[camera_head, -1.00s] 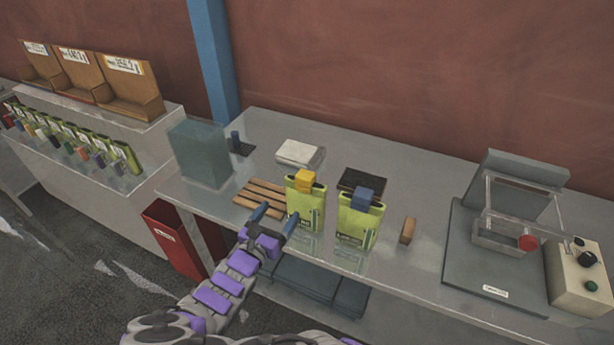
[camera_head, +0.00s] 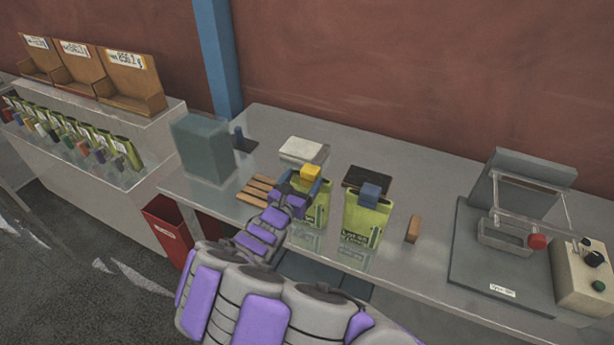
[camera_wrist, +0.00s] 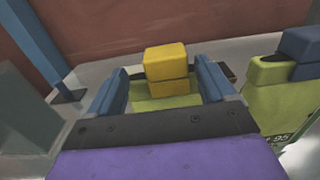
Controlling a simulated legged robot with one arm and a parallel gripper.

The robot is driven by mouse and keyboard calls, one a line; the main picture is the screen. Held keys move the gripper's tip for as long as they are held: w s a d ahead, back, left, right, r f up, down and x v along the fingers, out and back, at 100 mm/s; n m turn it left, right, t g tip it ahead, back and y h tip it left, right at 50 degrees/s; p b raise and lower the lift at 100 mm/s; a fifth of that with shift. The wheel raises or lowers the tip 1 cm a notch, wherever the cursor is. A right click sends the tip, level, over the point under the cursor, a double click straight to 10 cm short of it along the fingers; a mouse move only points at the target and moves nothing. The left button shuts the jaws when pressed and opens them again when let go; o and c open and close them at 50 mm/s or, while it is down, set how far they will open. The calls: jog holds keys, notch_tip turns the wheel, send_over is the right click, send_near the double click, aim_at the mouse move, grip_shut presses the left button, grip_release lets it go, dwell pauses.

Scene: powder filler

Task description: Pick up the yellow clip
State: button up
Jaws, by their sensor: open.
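The yellow clip (camera_head: 310,172) sits on the top edge of the left green pouch (camera_head: 318,212), which stands upright on the table. In the wrist view the yellow clip (camera_wrist: 167,70) lies between the two blue fingers of my gripper (camera_wrist: 160,84), with a gap on each side. My gripper (camera_head: 300,184) is open at the top of that pouch in the head view. My arm hides the left part of the pouch.
A second green pouch (camera_head: 366,220) with a blue clip (camera_head: 370,195) stands close on the right. A small brown block (camera_head: 413,229) and a grey sealing machine (camera_head: 500,255) are farther right. A wooden slatted rack (camera_head: 257,190) and a translucent box (camera_head: 202,150) are on the left.

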aim_at(314, 171)
jog(key=w+d, duration=0.4)
jog(key=w, duration=0.1)
jog(key=shift+f+b, duration=0.15)
jog(key=shift+b, duration=0.15)
jog(key=shift+o, duration=0.2)
jog(key=shift+s+a, duration=0.1)
jog(key=shift+a, duration=0.45)
jog(key=shift+c, duration=0.8)
jog(key=c, duration=0.3)
jog(key=shift+d, duration=0.25)
jog(key=c, duration=0.6)
jog(key=shift+s+a, duration=0.1)
jog(key=shift+a, duration=0.05)
jog(key=shift+c, duration=0.4)
